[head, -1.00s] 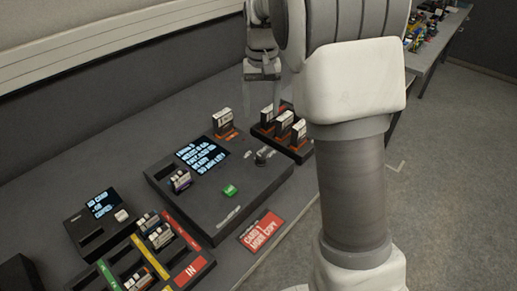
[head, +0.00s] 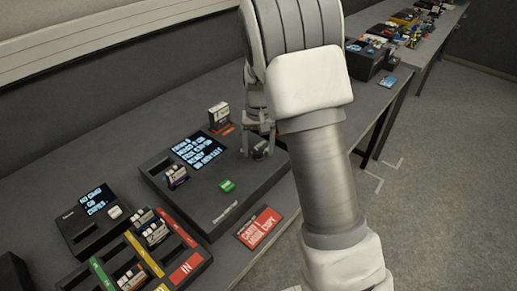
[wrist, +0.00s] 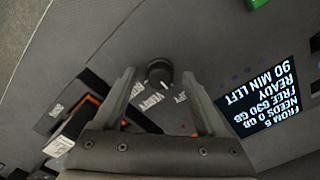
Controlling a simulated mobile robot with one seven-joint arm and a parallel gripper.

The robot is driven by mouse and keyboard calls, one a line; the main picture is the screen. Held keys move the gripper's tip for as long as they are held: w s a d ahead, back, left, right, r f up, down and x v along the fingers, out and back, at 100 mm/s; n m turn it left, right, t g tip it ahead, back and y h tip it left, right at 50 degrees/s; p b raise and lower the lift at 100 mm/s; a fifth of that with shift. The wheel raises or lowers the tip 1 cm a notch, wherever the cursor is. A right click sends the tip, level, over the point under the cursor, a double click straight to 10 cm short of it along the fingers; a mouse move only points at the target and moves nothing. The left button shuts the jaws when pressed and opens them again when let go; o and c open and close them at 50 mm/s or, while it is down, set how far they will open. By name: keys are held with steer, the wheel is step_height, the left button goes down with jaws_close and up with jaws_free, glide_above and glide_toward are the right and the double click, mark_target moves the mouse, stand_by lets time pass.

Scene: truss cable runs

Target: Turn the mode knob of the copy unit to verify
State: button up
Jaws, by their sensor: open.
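The copy unit (head: 207,205) is a dark box on the bench with a lit screen (head: 197,150), a green button (head: 227,186) and a cartridge (head: 177,176) standing in it. Its mode knob (head: 262,152) is a small dark round knob at the unit's far right part; it also shows in the wrist view (wrist: 159,72). White labels lie around it, and one that seems to read verify (wrist: 150,100) is on the gripper side. My gripper (wrist: 159,74) is open, with one finger on each side of the knob and gaps showing.
A card reader (head: 92,219) and a tray of cartridges with coloured strips (head: 187,268) stand at the left. A red card (head: 259,228) lies in front of the unit. An upright cartridge (head: 219,116) stands behind it. My arm hides the bench to the right.

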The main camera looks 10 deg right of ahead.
jaws_close()
stand_by(0.4)
steer(key=shift+m, duration=0.3)
steer(key=m+p, duration=0.2)
steer(key=m, duration=0.1)
steer(key=shift+r+m, duration=0.1)
steer(key=shift+m, duration=0.2)
steer(key=shift+m+p, duration=1.25)
steer(key=shift+m, duration=1.05)
jaws_free()
